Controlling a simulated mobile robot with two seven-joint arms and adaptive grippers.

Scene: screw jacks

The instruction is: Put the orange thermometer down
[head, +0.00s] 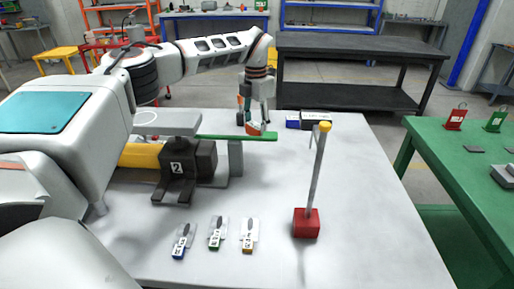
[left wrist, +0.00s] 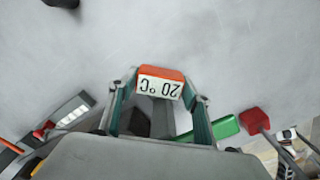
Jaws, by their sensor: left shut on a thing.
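The orange thermometer (head: 254,128) is between the fingertips of my left gripper (head: 254,115), low over the white table near the end of a green bar. In the left wrist view the thermometer (left wrist: 161,74) shows its orange top and a white label reading 20 °C, upside down. My left gripper (left wrist: 160,95) is shut on it, with one finger on each side. I cannot tell whether the thermometer touches the table.
The green bar (head: 225,136) lies across a grey stand beside a black block marked 2 (head: 187,165). A red block with an upright rod (head: 306,223) stands at right. Blue and black boxes (head: 316,119) sit behind. The table's middle is clear.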

